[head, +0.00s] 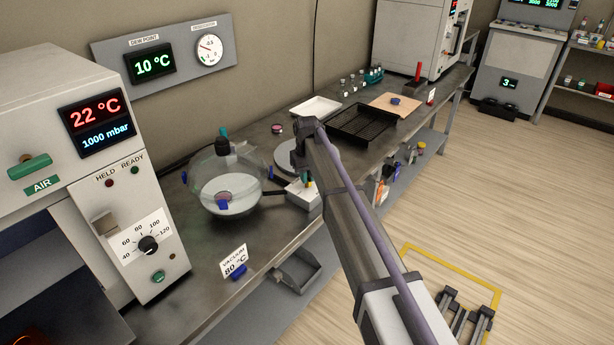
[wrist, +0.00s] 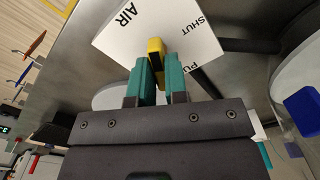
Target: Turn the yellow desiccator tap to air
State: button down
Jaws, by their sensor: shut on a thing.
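The yellow tap (wrist: 155,47) sits on a white label plate (wrist: 190,40) marked AIR, SHUT and a partly covered word starting PU. In the wrist view my gripper (wrist: 161,72) has its two teal fingers closed on either side of the tap handle. I cannot tell exactly which mark the handle points to. In the head view the white tap box (head: 303,194) stands on the bench, right of the glass desiccator (head: 226,182), with a dark tube between them. My gripper (head: 308,182) is mostly hidden behind my arm there.
The desiccator has a teal-topped lid and holds a small dish (head: 224,198). A VACUUM 80 °C card (head: 234,260) stands near the bench front. A black rack (head: 362,123) and a white tray (head: 315,107) lie farther back. The oven (head: 120,215) stands at left.

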jog(key=n, duration=0.5)
jog(key=shift+n, duration=0.4)
dwell(0.3)
jog(key=c, duration=1.1)
grip_release()
jog(key=shift+c, duration=0.2)
notch_tip(320, 180, up, 11)
jog(key=p, duration=1.1)
jog(key=shift+f, duration=0.1)
